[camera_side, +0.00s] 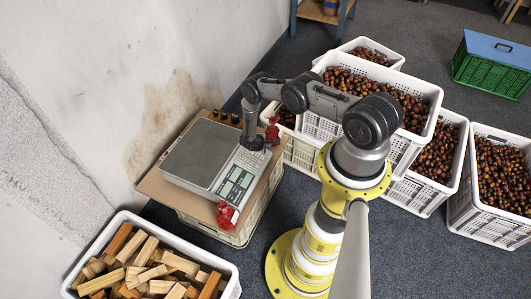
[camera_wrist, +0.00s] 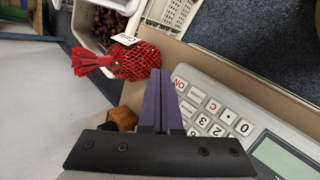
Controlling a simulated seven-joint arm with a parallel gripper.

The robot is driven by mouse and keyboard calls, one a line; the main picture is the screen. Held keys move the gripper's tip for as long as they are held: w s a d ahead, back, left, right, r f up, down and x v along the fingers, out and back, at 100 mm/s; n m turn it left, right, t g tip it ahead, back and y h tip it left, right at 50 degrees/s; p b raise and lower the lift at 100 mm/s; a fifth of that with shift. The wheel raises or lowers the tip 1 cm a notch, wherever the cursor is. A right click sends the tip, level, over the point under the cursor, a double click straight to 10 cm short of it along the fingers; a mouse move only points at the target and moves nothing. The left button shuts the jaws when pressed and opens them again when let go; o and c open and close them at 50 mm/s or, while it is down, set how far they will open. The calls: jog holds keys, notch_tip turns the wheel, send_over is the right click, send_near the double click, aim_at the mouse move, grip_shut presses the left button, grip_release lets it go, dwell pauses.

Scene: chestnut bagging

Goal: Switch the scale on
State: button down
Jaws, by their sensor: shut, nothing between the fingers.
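The scale has a grey weighing plate (camera_side: 199,153) and a white keypad panel with a display (camera_side: 238,180) in the side view. In the wrist view the keypad (camera_wrist: 215,108) shows number keys, and a key marked ON in red (camera_wrist: 181,84) lies at its upper left corner. My gripper (camera_side: 254,146) is over the far end of the keypad panel in the side view. In the wrist view my gripper (camera_wrist: 158,78) is shut and empty, its fingertips just left of the ON key. I cannot tell whether they touch the scale. The display's reading is too small to make out.
The scale stands on a brown board (camera_side: 158,186) over a crate. Red net bags lie at its far end (camera_side: 272,132) and near corner (camera_side: 226,214). A crate of wood blocks (camera_side: 227,267) is in front; chestnut crates (camera_side: 436,97) stand right.

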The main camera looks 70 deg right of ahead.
aim_at(266, 154)
jog(key=shift+w+f, duration=0.3)
jog(key=shift+f, duration=0.5)
jog(key=shift+w+f, duration=0.25)
jog(key=shift+f, duration=0.55)
jog(key=shift+f, duration=0.1)
dwell(0.8)
jog(key=shift+w+f, duration=0.1)
jog(key=shift+f, duration=0.25)
jog(key=shift+w+f, duration=0.15)
jog(key=shift+f, duration=0.15)
dwell(0.6)
dwell(0.3)
jog(key=shift+s+r, duration=0.3)
jog(key=shift+r, duration=0.45)
jog(key=shift+s+r, duration=0.25)
jog(key=shift+r, duration=0.55)
jog(key=shift+s+r, duration=0.25)
jog(key=shift+r, duration=0.5)
jog(key=shift+s+r, duration=0.25)
jog(key=shift+r, duration=0.55)
